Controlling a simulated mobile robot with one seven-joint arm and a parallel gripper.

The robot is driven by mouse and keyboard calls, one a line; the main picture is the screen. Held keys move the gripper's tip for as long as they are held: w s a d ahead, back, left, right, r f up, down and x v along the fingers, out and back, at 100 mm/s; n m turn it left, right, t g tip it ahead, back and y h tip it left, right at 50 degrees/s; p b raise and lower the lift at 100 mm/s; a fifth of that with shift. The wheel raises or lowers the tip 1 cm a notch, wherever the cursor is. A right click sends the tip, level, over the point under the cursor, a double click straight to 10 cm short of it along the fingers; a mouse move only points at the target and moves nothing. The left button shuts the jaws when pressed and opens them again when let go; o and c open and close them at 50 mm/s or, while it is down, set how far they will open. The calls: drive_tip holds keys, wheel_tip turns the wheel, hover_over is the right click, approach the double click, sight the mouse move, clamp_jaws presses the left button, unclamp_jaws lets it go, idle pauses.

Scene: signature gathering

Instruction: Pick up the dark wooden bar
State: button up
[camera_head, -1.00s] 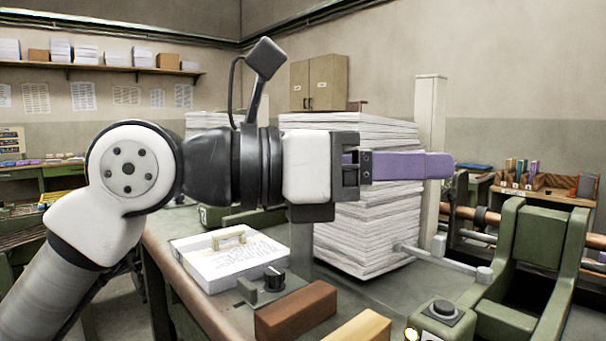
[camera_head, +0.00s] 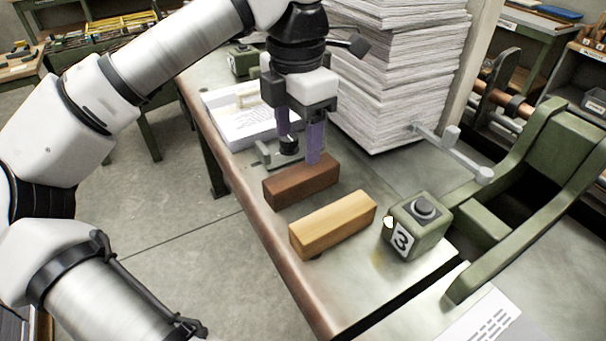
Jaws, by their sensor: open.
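The dark wooden bar (camera_head: 301,182) is a reddish-brown block lying on the green-grey worktable, near its left edge. My gripper (camera_head: 299,152) points down above and just behind the bar's far side. Its two purple fingers are spread apart with nothing between them. The right fingertip shows close to the bar's far top edge; I cannot tell whether it touches. The left fingertip overlaps a small black knob in the picture.
A light wooden bar (camera_head: 333,223) lies in front of the dark one. A green button box (camera_head: 418,227) marked 3 stands to the right. The table edge (camera_head: 256,228) is close.

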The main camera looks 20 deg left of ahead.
sight(302, 171)
wheel_tip(302, 171, down, 3)
drive_tip(key=shift+d+f, duration=0.1)
drive_tip(key=shift+f, duration=0.1)
drive_tip(key=shift+w+d+f+p, duration=0.15)
drive_tip(key=shift+f+p, duration=0.25)
drive_tip(key=shift+f, duration=0.95)
drive_tip(key=shift+w+d+f+p, duration=0.15)
drive_tip(key=shift+f+p, duration=0.25)
drive_tip(key=shift+f, duration=0.95)
drive_tip(key=shift+a, duration=0.1)
drive_tip(key=shift+c, duration=0.4)
drive_tip(key=c, duration=1)
